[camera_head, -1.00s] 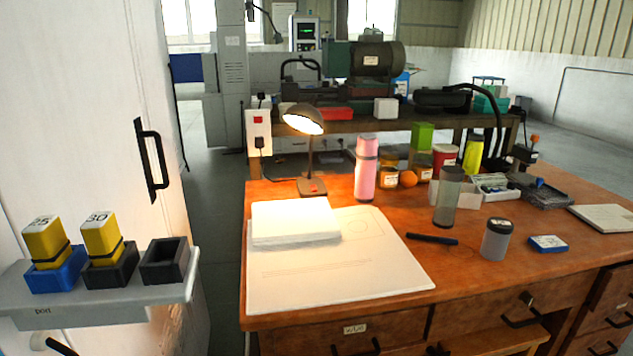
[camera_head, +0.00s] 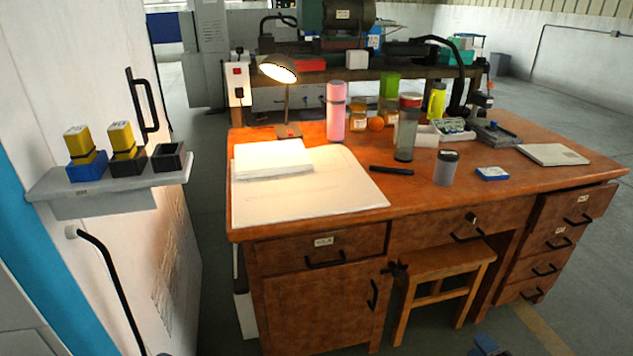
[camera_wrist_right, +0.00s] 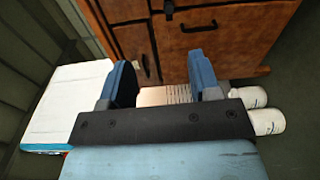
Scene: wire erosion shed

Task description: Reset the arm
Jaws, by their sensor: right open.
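My right gripper (camera_head: 487,345) shows only in part at the bottom edge of the head view, low in front of the desk and to the right of the stool. In the right wrist view its two blue fingers (camera_wrist_right: 163,82) stand apart with nothing held between them. A pale striped surface shows beyond the gap between the fingers. My left gripper is in neither view.
The wooden desk (camera_head: 420,185) carries a lamp (camera_head: 279,69), a pink bottle (camera_head: 336,111) and several small items. A wooden stool (camera_head: 447,262) stands before it. A shelf (camera_head: 110,188) with yellow blocks is at left. Floor right of the desk is clear.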

